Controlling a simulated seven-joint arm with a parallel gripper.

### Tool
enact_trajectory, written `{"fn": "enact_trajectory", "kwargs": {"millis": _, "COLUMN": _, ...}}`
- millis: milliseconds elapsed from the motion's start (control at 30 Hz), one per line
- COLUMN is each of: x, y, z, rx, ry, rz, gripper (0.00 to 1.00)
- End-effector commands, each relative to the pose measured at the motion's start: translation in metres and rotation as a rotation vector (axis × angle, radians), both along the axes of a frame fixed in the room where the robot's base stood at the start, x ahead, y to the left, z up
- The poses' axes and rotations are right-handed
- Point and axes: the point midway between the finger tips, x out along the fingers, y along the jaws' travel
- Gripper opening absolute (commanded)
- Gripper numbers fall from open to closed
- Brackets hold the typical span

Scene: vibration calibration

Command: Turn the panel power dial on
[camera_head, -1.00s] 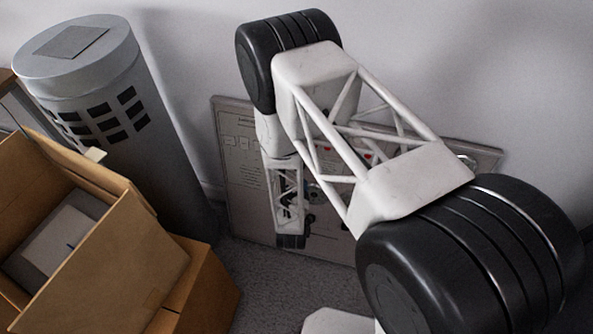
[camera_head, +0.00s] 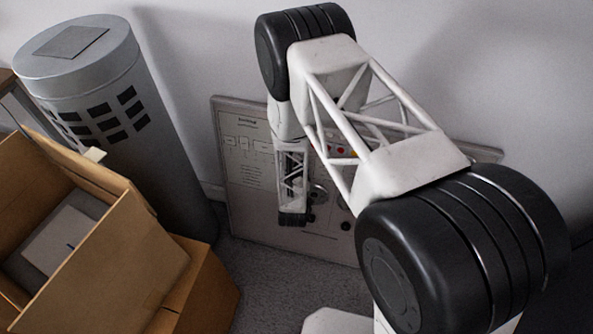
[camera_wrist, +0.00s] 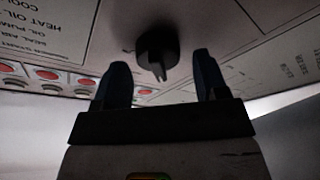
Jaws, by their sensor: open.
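The panel (camera_head: 245,215) is a pale board with printed text and controls, leaning against the wall behind my arm in the head view. A dark pointed dial knob (camera_wrist: 157,52) shows on the panel in the wrist view; whether it is the power dial I cannot tell. My gripper (camera_wrist: 160,62) is open, with one dark finger on each side of the knob in the picture. The fingers look apart from the knob, and the depth gap is unclear. In the head view my arm hides part of the panel, and the fingertips cannot be made out.
An open cardboard box (camera_head: 110,265) and a grey cylinder (camera_head: 165,150) stand left of the panel. Grey carpet (camera_head: 255,285) lies clear in front of it.

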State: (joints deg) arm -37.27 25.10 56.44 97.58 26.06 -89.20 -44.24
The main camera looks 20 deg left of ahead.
Motion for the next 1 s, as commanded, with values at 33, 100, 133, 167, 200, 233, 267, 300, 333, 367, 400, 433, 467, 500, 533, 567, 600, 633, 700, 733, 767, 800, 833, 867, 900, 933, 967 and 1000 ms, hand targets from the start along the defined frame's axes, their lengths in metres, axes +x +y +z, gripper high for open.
{"fn": "enact_trajectory", "kwargs": {"millis": 33, "x": 0.0000, "y": 0.0000, "z": 0.0000, "rx": 0.000, "ry": 0.000, "rz": 0.000, "gripper": 0.67}}
{"fn": "enact_trajectory", "kwargs": {"millis": 100, "x": -0.0002, "y": 0.0000, "z": 0.0000, "rx": 0.000, "ry": 0.000, "rz": 0.000, "gripper": 0.67}}
{"fn": "enact_trajectory", "kwargs": {"millis": 133, "x": -0.0002, "y": 0.0000, "z": 0.0000, "rx": 0.000, "ry": 0.000, "rz": 0.000, "gripper": 0.67}}
{"fn": "enact_trajectory", "kwargs": {"millis": 167, "x": -0.0002, "y": 0.0000, "z": 0.0000, "rx": 0.000, "ry": 0.000, "rz": 0.000, "gripper": 0.67}}
{"fn": "enact_trajectory", "kwargs": {"millis": 200, "x": -0.0003, "y": -0.0001, "z": 0.0000, "rx": 0.000, "ry": 0.000, "rz": 0.000, "gripper": 0.60}}
{"fn": "enact_trajectory", "kwargs": {"millis": 233, "x": -0.0003, "y": -0.0001, "z": 0.0000, "rx": 0.000, "ry": 0.000, "rz": 0.000, "gripper": 0.56}}
{"fn": "enact_trajectory", "kwargs": {"millis": 267, "x": -0.0003, "y": -0.0001, "z": 0.0000, "rx": 0.000, "ry": 0.000, "rz": 0.000, "gripper": 0.51}}
{"fn": "enact_trajectory", "kwargs": {"millis": 300, "x": -0.0003, "y": -0.0001, "z": 0.0000, "rx": 0.000, "ry": 0.000, "rz": 0.000, "gripper": 0.45}}
{"fn": "enact_trajectory", "kwargs": {"millis": 333, "x": -0.0003, "y": -0.0001, "z": 0.0000, "rx": 0.000, "ry": 0.000, "rz": 0.000, "gripper": 0.40}}
{"fn": "enact_trajectory", "kwargs": {"millis": 367, "x": -0.0004, "y": -0.0001, "z": 0.0000, "rx": 0.000, "ry": 0.000, "rz": 0.000, "gripper": 0.36}}
{"fn": "enact_trajectory", "kwargs": {"millis": 400, "x": -0.0004, "y": -0.0001, "z": 0.0000, "rx": 0.000, "ry": 0.000, "rz": 0.000, "gripper": 0.30}}
{"fn": "enact_trajectory", "kwargs": {"millis": 433, "x": -0.0004, "y": -0.0001, "z": 0.0000, "rx": 0.000, "ry": 0.000, "rz": 0.000, "gripper": 0.25}}
{"fn": "enact_trajectory", "kwargs": {"millis": 467, "x": -0.0004, "y": -0.0001, "z": 0.0000, "rx": 0.000, "ry": 0.000, "rz": 0.000, "gripper": 0.21}}
{"fn": "enact_trajectory", "kwargs": {"millis": 500, "x": -0.0004, "y": -0.0001, "z": 0.0000, "rx": 0.000, "ry": 0.000, "rz": 0.000, "gripper": 0.19}}
{"fn": "enact_trajectory", "kwargs": {"millis": 533, "x": -0.0004, "y": -0.0001, "z": 0.0000, "rx": 0.000, "ry": 0.000, "rz": 0.000, "gripper": 0.19}}
{"fn": "enact_trajectory", "kwargs": {"millis": 567, "x": -0.0005, "y": -0.0001, "z": 0.0000, "rx": 0.001, "ry": 0.000, "rz": 0.000, "gripper": 0.19}}
{"fn": "enact_trajectory", "kwargs": {"millis": 600, "x": -0.0004, "y": -0.0001, "z": 0.0001, "rx": 0.002, "ry": 0.000, "rz": -0.001, "gripper": 0.19}}
{"fn": "enact_trajectory", "kwargs": {"millis": 633, "x": -0.0005, "y": -0.0001, "z": 0.0000, "rx": 0.004, "ry": 0.000, "rz": -0.001, "gripper": 0.19}}
{"fn": "enact_trajectory", "kwargs": {"millis": 700, "x": -0.0005, "y": -0.0002, "z": 0.0001, "rx": 0.011, "ry": 0.000, "rz": -0.002, "gripper": 0.19}}
{"fn": "enact_trajectory", "kwargs": {"millis": 733, "x": -0.0006, "y": -0.0002, "z": 0.0001, "rx": 0.015, "ry": 0.000, "rz": -0.003, "gripper": 0.19}}
{"fn": "enact_trajectory", "kwargs": {"millis": 767, "x": -0.0006, "y": -0.0002, "z": 0.0001, "rx": 0.021, "ry": 0.000, "rz": -0.004, "gripper": 0.19}}
{"fn": "enact_trajectory", "kwargs": {"millis": 800, "x": -0.0007, "y": -0.0003, "z": 0.0000, "rx": 0.031, "ry": 0.000, "rz": -0.006, "gripper": 0.19}}
{"fn": "enact_trajectory", "kwargs": {"millis": 833, "x": -0.0008, "y": -0.0003, "z": 0.0000, "rx": 0.039, "ry": 0.001, "rz": -0.007, "gripper": 0.19}}
{"fn": "enact_trajectory", "kwargs": {"millis": 867, "x": -0.0009, "y": -0.0003, "z": 0.0000, "rx": 0.048, "ry": 0.000, "rz": -0.009, "gripper": 0.19}}
{"fn": "enact_trajectory", "kwargs": {"millis": 900, "x": -0.0010, "y": -0.0004, "z": 0.0001, "rx": 0.063, "ry": 0.000, "rz": -0.012, "gripper": 0.19}}
{"fn": "enact_trajectory", "kwargs": {"millis": 933, "x": -0.0010, "y": -0.0005, "z": 0.0001, "rx": 0.076, "ry": -0.001, "rz": -0.014, "gripper": 0.19}}
{"fn": "enact_trajectory", "kwargs": {"millis": 967, "x": -0.0010, "y": -0.0005, "z": 0.0003, "rx": 0.089, "ry": -0.001, "rz": -0.017, "gripper": 0.19}}
{"fn": "enact_trajectory", "kwargs": {"millis": 1000, "x": -0.0009, "y": -0.0006, "z": 0.0006, "rx": 0.110, "ry": -0.001, "rz": -0.022, "gripper": 0.19}}
